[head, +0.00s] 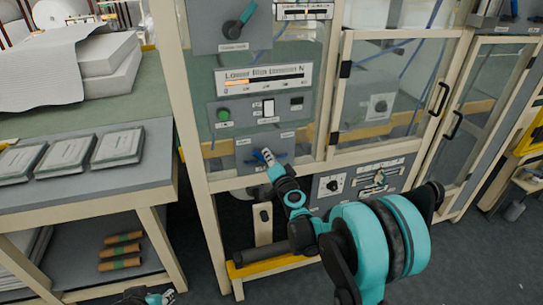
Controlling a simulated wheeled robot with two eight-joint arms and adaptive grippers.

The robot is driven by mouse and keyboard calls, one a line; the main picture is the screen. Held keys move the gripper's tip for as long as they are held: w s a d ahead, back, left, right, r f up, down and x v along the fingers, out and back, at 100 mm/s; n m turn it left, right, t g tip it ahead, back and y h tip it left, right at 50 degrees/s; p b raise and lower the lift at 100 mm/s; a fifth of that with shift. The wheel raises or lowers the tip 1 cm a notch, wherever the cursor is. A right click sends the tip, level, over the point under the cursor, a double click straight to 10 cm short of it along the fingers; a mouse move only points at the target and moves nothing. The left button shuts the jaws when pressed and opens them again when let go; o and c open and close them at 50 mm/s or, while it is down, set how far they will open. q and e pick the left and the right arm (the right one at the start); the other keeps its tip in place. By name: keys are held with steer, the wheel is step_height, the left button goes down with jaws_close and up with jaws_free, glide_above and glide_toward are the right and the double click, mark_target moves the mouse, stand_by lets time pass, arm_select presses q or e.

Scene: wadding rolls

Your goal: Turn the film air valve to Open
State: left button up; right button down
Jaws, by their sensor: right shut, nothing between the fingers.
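A grey panel (244,152) on the machine's front frame has small labels at its upper left and upper right. A blue handle (257,157) shows at its middle, and I take this for the film air valve. My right gripper (268,160) is shut and empty, with its tips at the panel just right of the blue handle. The gripper covers part of the handle and panel, so I cannot tell whether they touch. The label wording is too small to read. A bit of my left gripper (150,298) shows at the bottom edge; its fingers are unclear.
Above are a panel with a green button (223,114), a bar gauge (263,79) and a large teal-handled knob (240,22). A lower right panel (334,185) has another knob. A workbench (150,150) with flat packs stands left. Glass doors with black handles (440,97) are right.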

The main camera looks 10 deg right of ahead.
arm_select(q)
steer(key=shift+a+f, duration=0.15)
steer(key=shift+a, duration=0.05)
arm_select(e)
steer(key=shift+a+f+n, duration=0.15)
steer(key=shift+a+n, duration=0.4)
steer(key=shift+n, duration=0.35)
